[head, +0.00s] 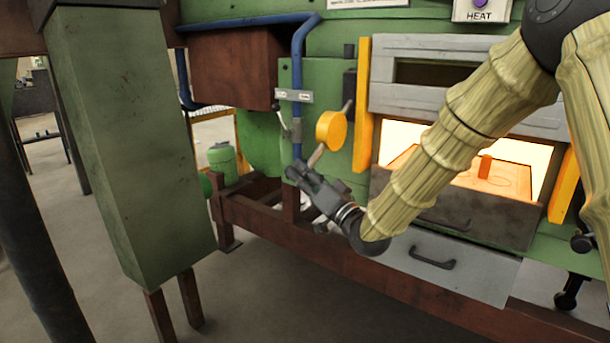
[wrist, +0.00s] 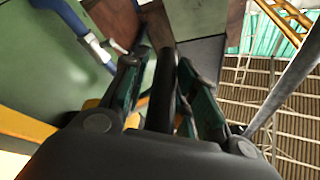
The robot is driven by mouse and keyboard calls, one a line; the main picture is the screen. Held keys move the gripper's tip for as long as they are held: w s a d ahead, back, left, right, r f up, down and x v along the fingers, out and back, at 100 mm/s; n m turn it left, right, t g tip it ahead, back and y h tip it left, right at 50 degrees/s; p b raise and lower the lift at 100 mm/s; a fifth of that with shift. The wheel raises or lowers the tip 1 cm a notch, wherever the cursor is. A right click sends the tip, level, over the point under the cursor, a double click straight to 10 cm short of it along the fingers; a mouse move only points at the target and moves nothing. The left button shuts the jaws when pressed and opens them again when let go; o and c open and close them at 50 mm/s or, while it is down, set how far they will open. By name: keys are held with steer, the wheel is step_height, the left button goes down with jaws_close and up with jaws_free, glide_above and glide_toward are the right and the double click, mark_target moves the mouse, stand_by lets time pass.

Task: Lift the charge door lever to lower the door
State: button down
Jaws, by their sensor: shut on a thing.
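The lever (head: 316,155) is a short bar running down and left from a round yellow hub (head: 331,130) on the green furnace front, left of the opening. My gripper (head: 298,175) is at its lower end, with the fingers around it. In the wrist view a dark bar (wrist: 163,95), which looks like the lever's grip, stands between the two fingers. The gripper hides the lever's end in the head view. The grey charge door (head: 425,47) is up between yellow guides (head: 362,105). The furnace mouth below it is open and glows, with an orange billet (head: 485,166) inside.
A blue pipe (head: 298,60) with a small valve handle (head: 283,125) runs close to the left of the hub. A green column (head: 125,140) stands at the left. A brown frame rail (head: 400,285) runs below, under a grey drawer with a handle (head: 432,262).

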step_height(320, 180, up, 25)
steer(key=s+a+m+h+p, duration=0.2)
steer(key=s+m+h+p, duration=0.15)
steer(key=m+p, duration=1.15)
steer(key=w+d+r+g+h+p, duration=0.1)
steer(key=w+r+p, duration=0.3)
steer(key=r+p, duration=0.4)
steer(key=shift+d+r+g+p, duration=0.25)
steer(key=shift+d+g+p, duration=0.15)
steer(key=shift+d+p, duration=0.35)
steer(key=shift+w+r+h, duration=0.1)
steer(key=shift+h, duration=0.15)
steer(key=c, duration=1.3)
jaws_free()
steer(key=shift+f, duration=0.2)
